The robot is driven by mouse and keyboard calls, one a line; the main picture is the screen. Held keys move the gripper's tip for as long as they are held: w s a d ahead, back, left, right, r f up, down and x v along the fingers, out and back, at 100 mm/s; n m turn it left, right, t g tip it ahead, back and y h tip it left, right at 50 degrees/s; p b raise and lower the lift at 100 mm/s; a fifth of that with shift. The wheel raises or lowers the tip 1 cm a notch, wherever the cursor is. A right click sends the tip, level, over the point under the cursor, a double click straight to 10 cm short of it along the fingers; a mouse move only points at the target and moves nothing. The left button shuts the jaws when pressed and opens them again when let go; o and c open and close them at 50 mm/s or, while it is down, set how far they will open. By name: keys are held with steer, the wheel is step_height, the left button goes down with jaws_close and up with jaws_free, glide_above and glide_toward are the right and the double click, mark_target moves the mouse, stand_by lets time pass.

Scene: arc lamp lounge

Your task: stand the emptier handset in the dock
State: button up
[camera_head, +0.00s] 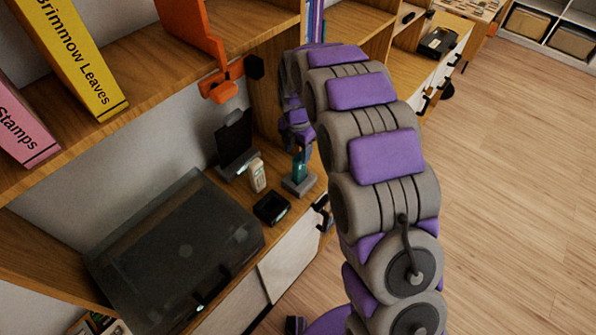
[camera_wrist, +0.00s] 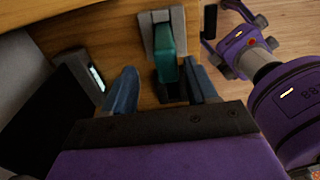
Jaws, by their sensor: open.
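A teal handset (camera_head: 300,168) stands upright in a grey base (camera_head: 298,186) on the low cabinet. In the wrist view the teal handset (camera_wrist: 165,62) shows between my gripper's (camera_wrist: 162,82) two open fingers, not visibly squeezed; its grey base (camera_wrist: 146,35) lies beyond them. A cream handset (camera_head: 257,174) stands to the left, apart from it. A black stand with a tall back panel (camera_head: 235,138) and a lit strip is behind; its lit part also shows in the wrist view (camera_wrist: 96,78). I cannot tell which base is the dock, nor either handset's charge.
A small open black box (camera_head: 271,208) sits in front of the cream handset. A large dark translucent case (camera_head: 180,255) fills the cabinet's left. The wooden floor (camera_head: 510,170) at right is clear.

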mark_target(299, 156)
steer(key=f, duration=0.2)
steer(key=d+f+b, duration=0.1)
steer(key=f, duration=0.1)
steer(key=shift+s+f+b, duration=0.2)
steer(key=shift+b, duration=0.1)
steer(key=shift+a+f, duration=0.15)
steer(key=shift+f, duration=0.1)
steer(key=shift+a, duration=0.2)
steer(key=shift+d, duration=0.3)
steer(key=c, duration=0.7)
steer(key=shift+a, duration=0.2)
jaws_close()
steer(key=shift+r, duration=0.1)
steer(key=shift+r, duration=0.4)
step_height(299, 156, up, 3)
steer(key=shift+p, duration=0.75)
steer(key=s+d+r+p, duration=0.1)
steer(key=s+d, duration=0.5)
steer(key=s, duration=0.8)
steer(key=shift+s+p, duration=0.4)
steer(key=shift+p, duration=0.5)
